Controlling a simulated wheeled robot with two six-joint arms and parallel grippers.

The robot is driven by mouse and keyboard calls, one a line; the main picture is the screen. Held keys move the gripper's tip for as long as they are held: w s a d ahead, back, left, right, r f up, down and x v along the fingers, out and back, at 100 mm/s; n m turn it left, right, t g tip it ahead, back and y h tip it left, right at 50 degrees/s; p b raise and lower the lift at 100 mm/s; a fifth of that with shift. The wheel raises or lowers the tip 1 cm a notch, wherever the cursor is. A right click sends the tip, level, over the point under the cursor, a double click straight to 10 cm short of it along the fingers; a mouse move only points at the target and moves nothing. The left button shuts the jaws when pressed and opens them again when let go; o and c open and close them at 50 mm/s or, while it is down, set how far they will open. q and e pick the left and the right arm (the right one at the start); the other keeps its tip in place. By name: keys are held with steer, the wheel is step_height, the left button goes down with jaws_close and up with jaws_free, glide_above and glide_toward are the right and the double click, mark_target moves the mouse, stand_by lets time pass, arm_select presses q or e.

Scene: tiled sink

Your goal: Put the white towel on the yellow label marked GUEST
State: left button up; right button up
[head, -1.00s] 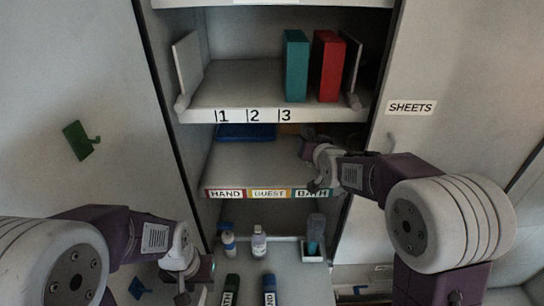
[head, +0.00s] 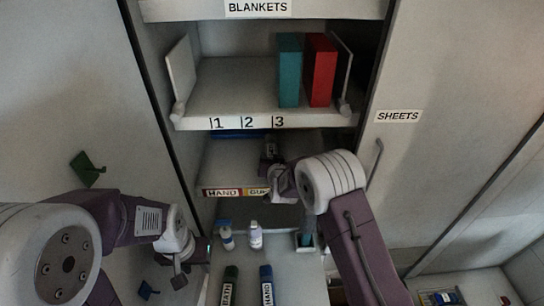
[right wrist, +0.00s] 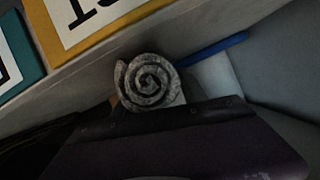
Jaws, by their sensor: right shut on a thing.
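The yellow GUEST label (head: 257,191) is on the front edge of the lower shelf, its right part hidden by my right arm. A yellow-bordered label (right wrist: 85,22) also shows, cut off, in the right wrist view. A rolled towel (right wrist: 148,82), pale grey in the shade with a spiral end, stands out beyond the dark body of my right gripper. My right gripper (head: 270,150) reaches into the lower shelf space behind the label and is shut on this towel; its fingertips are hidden. My left gripper (head: 178,270) hangs low at the left, away from the shelves; its jaws are unclear.
A HAND label (head: 221,192) is left of GUEST. Above, a shelf numbered 1, 2, 3 holds a teal book (head: 289,70) and a red book (head: 320,70). Bottles (head: 255,235) stand below. A blue thing (right wrist: 215,48) lies behind the towel.

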steer(key=shift+s+f+b, duration=0.15)
steer(key=shift+s+b, duration=0.15)
steer(key=shift+b, duration=0.1)
steer(key=o, duration=1.4)
steer(key=shift+w, duration=0.15)
